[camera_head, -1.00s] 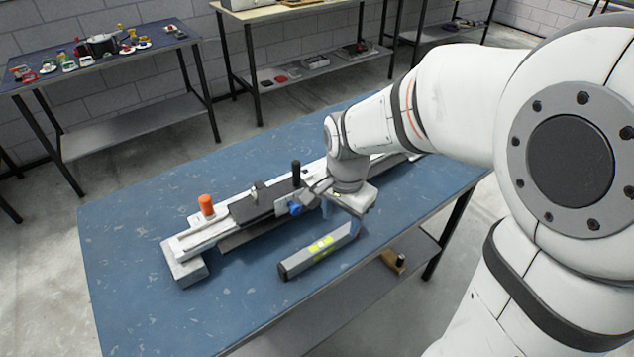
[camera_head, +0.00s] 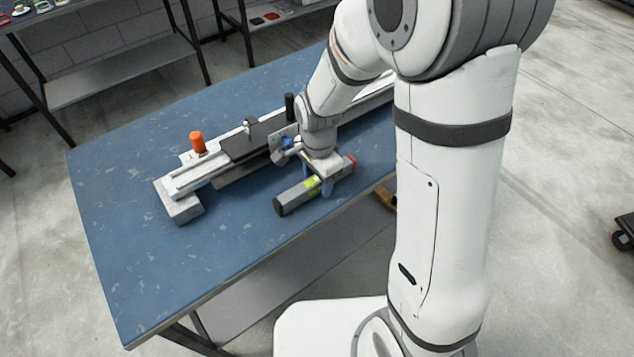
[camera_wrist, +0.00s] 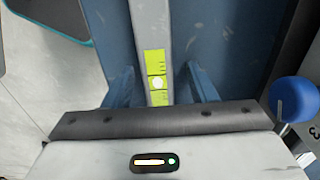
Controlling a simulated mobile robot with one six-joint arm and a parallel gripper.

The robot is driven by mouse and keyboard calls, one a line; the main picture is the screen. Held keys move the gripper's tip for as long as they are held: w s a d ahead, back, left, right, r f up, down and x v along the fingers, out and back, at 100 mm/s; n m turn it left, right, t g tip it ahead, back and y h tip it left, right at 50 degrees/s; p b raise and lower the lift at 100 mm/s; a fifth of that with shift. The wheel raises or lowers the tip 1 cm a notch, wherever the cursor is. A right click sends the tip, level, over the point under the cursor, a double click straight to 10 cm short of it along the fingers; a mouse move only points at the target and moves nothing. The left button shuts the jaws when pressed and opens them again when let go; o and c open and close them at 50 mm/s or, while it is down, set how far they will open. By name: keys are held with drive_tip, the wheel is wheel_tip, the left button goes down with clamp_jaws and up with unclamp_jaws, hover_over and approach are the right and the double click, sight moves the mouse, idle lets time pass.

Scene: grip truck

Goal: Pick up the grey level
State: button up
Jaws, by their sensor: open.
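The grey level (camera_head: 294,199) lies on the blue table, with a yellow-green window and a red end at its right. In the wrist view the level (camera_wrist: 151,30) runs up the picture, its yellow-green vial window between the fingers. My gripper (camera_head: 328,190) points down over the level, right of its middle. In the wrist view my gripper (camera_wrist: 160,88) is open, one blue finger on each side of the level, with gaps showing. Whether the fingertips touch the table cannot be told.
A long rail device (camera_head: 230,150) with an orange knob (camera_head: 198,142) and a black post lies just behind the level. The blue table (camera_head: 120,230) is clear at the left and front. A shelf with a brown item (camera_head: 385,198) sits below the table.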

clamp_jaws()
idle(0.5)
